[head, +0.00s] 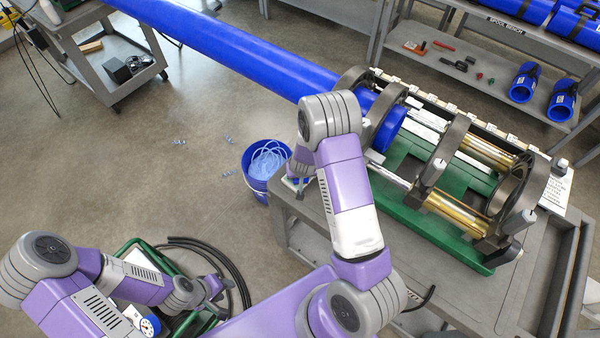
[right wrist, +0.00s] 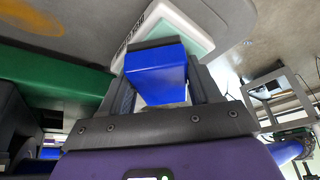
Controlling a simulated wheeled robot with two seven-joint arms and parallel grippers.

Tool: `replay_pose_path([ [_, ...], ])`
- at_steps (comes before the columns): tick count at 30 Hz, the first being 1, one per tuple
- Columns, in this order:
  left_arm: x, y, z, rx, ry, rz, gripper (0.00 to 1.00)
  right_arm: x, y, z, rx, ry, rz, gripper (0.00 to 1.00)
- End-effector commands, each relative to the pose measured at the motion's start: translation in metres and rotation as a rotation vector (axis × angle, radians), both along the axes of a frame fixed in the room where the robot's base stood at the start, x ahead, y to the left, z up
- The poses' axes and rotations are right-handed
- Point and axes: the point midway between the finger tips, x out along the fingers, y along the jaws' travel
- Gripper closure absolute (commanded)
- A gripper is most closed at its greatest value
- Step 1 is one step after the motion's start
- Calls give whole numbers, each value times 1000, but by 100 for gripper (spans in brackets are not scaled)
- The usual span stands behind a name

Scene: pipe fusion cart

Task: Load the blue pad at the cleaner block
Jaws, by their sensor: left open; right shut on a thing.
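The blue pad (right wrist: 158,75) is between the two dark fingers of my right gripper (right wrist: 163,92), which is shut on it. The cleaner block (right wrist: 185,25), white with a pale green face, is just beyond the pad in the right wrist view. I cannot tell whether pad and block touch. My left gripper (head: 214,287) is open and empty at the lower left, above the floor.
The grey cart (head: 350,262) carries a green fusion machine (head: 465,245) with clamp rings holding a long blue pipe (head: 230,52). A blue bin (head: 257,188) with pale strips stands beside the cart. Black hose (head: 235,262) lies at lower left. Shelves (head: 440,75) stand behind.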

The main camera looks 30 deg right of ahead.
Motion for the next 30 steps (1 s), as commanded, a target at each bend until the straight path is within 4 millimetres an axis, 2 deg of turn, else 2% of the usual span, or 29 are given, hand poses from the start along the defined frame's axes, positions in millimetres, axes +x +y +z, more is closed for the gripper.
replay_pose_path([
  [17, 0, 0, 2, 0, 0, 0, 57, -1, 0, 2, 1, 4, 1, 62],
  [30, 0, 0, 32, 0, 0, 0, 57, 0, 0, 37, 0, 2, 1, 62],
])
